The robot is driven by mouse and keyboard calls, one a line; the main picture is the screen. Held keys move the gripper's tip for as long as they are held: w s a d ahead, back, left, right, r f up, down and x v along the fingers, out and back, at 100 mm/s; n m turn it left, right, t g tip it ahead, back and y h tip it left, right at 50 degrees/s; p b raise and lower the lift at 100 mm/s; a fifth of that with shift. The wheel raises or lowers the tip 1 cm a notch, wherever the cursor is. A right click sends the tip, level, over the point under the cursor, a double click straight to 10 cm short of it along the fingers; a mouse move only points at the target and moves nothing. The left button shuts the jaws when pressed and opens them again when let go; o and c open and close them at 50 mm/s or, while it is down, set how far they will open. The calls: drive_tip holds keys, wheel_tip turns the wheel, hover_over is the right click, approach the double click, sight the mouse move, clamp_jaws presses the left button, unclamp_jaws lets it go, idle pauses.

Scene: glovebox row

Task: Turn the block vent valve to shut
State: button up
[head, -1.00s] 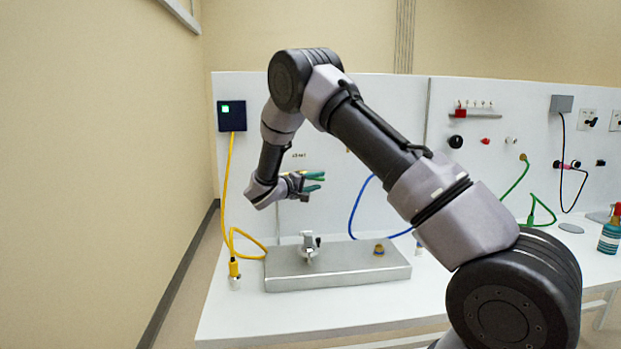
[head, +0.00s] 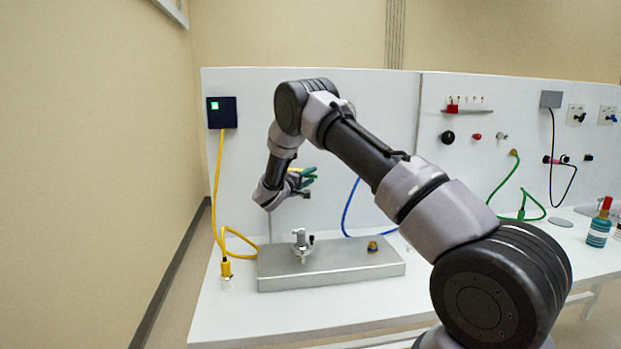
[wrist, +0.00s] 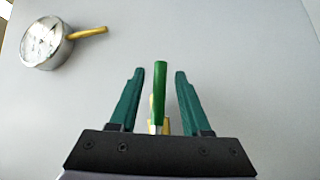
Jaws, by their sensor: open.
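In the wrist view a slim green lever (wrist: 159,92) stands between the two teal fingers of my gripper (wrist: 155,85). It has a brass-coloured part below it, and gaps show on both sides of it. I take it for the vent valve's handle, though no label is readable. My gripper (head: 306,176) is open in the head view, in front of the white panel and above the metal block (head: 330,272). There I cannot make out the lever apart from the fingers.
A round gauge with a brass stem (wrist: 45,42) lies at the upper left of the wrist view. The block carries a silver fitting (head: 301,244) and a brass fitting (head: 372,246). A yellow cable (head: 219,190) hangs left and a blue hose (head: 348,208) right. The front table strip is clear.

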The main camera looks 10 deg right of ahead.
drive_tip(key=shift+w+d, duration=0.1)
drive_tip(key=shift+d, duration=0.05)
clamp_jaws()
idle(1.4)
